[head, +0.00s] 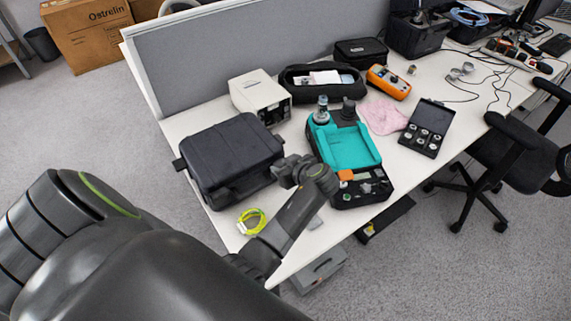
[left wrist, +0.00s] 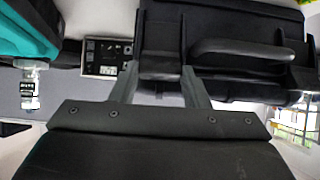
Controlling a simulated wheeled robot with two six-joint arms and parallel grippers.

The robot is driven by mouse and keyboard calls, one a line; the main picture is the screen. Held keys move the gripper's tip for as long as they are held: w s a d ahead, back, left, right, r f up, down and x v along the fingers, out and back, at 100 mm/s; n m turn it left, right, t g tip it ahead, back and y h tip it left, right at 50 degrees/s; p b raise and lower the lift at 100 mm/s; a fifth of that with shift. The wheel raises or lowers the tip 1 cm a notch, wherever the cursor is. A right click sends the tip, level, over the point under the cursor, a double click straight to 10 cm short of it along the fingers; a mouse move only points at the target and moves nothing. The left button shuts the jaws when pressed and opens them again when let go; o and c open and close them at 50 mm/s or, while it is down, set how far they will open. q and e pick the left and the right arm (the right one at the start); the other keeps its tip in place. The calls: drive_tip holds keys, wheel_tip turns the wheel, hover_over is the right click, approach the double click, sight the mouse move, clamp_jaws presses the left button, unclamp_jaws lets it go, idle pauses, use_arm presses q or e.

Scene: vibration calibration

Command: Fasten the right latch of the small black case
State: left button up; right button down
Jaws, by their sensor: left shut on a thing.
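The black case (head: 232,150) lies on the table at left of the middle in the head view, with its lid down. In the left wrist view the case (left wrist: 235,22) fills the top, its carry handle (left wrist: 240,48) to the right of my fingers. My left gripper (head: 284,167) is at the case's right front corner. In the left wrist view its two fingers (left wrist: 160,84) stand on either side of the right latch area and are shut on it. The latch itself is mostly hidden, so I cannot tell whether it is fastened. My right gripper does not show.
A teal and black device (head: 347,148) stands close to the right of my left gripper. A yellow-green coil (head: 252,221) lies near the table's front edge. A white box (head: 260,94) stands behind the case. A grey partition (head: 235,60) bounds the back.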

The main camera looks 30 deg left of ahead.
use_arm(q)
drive_tip(key=h+p, duration=0.1)
drive_tip(key=a+r+g+h+p, duration=0.1)
drive_tip(key=shift+w+p, duration=0.2)
drive_tip(key=shift+p, duration=0.1)
drive_tip(key=shift+h+p, duration=0.5)
drive_tip(key=shift+h, duration=0.1)
drive_tip(key=shift+f, duration=0.1)
drive_tip(key=o, duration=1)
drive_tip(key=shift+a, duration=0.1)
